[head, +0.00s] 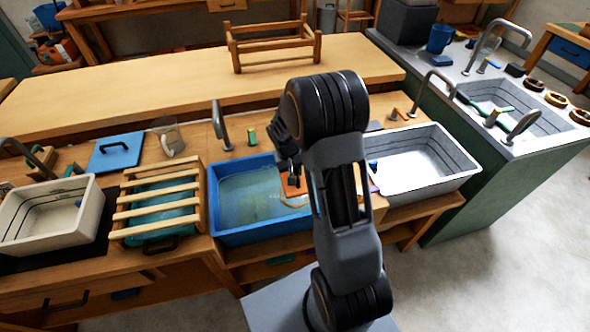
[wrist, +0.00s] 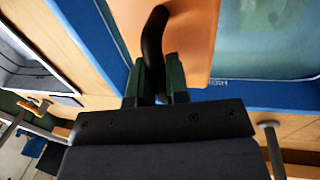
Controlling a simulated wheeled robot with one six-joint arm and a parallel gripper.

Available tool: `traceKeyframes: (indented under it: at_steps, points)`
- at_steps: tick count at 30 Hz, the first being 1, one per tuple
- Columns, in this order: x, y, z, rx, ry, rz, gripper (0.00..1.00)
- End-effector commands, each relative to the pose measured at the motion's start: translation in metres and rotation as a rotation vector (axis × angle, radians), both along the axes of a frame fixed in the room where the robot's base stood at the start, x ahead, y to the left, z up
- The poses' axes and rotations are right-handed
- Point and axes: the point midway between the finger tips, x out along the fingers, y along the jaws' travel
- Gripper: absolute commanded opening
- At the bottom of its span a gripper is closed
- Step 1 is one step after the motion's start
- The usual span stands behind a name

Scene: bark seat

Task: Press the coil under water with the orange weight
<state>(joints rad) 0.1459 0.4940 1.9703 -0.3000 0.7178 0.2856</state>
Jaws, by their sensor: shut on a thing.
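The blue basin (head: 228,237) holds greenish water (head: 250,200) in the middle of the bench. The orange weight (head: 291,187) is at the basin's right part, partly hidden by my arm. In the wrist view the weight (wrist: 196,45) is a flat orange slab with a curved black handle (wrist: 152,40), overlapping the blue rim in the picture. My gripper (wrist: 158,85) is shut on that handle. A pale curved strip, likely the coil (head: 294,205), shows just below the weight in the head view; most of it is hidden. I cannot tell whether weight and coil touch.
A slatted wooden rack (head: 160,197) stands left of the basin, with a white tub (head: 50,215) further left. A grey-white sink (head: 425,165) stands to the right. A tap (head: 219,125) rises behind the basin. A blue board (head: 115,152) and clear jug (head: 170,140) sit behind the rack.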

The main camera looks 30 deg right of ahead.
Motion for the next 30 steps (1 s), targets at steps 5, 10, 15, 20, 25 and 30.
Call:
traceKeyframes:
  at_steps: [5, 10, 15, 20, 25, 30]
  points:
    - [0.000, 0.000, -0.009, 0.000, -0.001, 0.000, 0.00]
    - [0.000, 0.000, -0.016, 0.000, -0.001, 0.000, 0.00]
    - [0.000, 0.000, -0.024, 0.000, -0.001, 0.000, 0.00]
    - [0.000, 0.000, -0.030, 0.000, -0.001, 0.000, 0.00]
    - [0.000, 0.000, -0.037, 0.000, -0.001, 0.000, 0.00]
    - [0.000, 0.000, -0.045, 0.000, -0.001, 0.000, 0.00]
